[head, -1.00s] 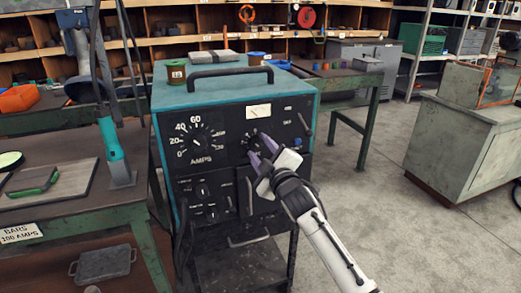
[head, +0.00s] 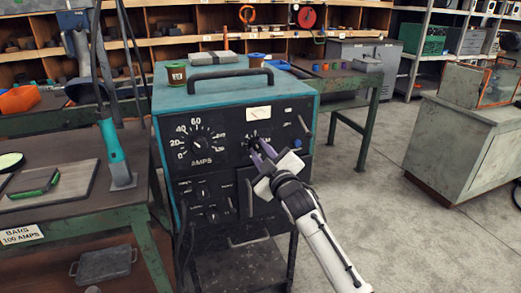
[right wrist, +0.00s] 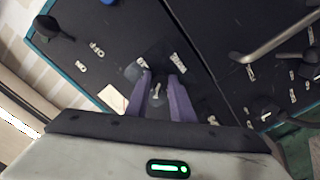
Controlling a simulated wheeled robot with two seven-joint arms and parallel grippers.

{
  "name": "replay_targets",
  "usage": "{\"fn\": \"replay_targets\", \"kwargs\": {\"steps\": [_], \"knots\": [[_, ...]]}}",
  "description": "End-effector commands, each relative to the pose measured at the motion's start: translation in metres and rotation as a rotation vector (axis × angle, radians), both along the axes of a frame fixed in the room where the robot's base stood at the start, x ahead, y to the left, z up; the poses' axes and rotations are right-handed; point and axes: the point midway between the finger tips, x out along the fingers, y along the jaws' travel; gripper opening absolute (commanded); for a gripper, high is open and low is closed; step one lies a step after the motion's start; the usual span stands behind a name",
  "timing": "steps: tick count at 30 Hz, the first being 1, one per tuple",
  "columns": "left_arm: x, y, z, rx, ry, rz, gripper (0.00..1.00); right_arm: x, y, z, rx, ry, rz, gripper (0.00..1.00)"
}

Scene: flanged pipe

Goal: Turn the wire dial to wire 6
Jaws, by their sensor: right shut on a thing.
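The teal and black welding machine (head: 232,105) stands in the middle of the head view. The wire dial (head: 251,136) is on the right half of its front panel, below a small white meter, and is partly hidden by my fingers. My right gripper (head: 257,147) is at the dial, with its purple fingers shut on the knob. In the right wrist view the knob (right wrist: 157,91) shows between the two fingers (right wrist: 160,80). The number it points at is too small to read. My left gripper is not in view.
The AMPS dial (head: 202,141) is left of the wire dial. A drawer-like handle (head: 249,197) and small knobs are below. A sign (head: 20,235) reading "BARS 100 AMPS" hangs on the left bench. Open floor lies to the right.

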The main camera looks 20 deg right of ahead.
Motion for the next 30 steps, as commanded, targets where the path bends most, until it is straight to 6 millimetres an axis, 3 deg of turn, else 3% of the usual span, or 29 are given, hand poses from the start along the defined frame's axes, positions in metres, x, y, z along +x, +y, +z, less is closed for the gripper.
{"fn": "replay_targets", "kwargs": {"steps": [15, 30], "knots": [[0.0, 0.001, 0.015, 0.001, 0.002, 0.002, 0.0, 0.0, 0.0, -0.001, 0.381, 0.016, -0.001, 0.0], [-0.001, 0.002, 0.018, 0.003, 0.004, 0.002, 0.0, 0.0, 0.0, -0.002, 0.495, 0.02, -0.001, 0.0]]}}
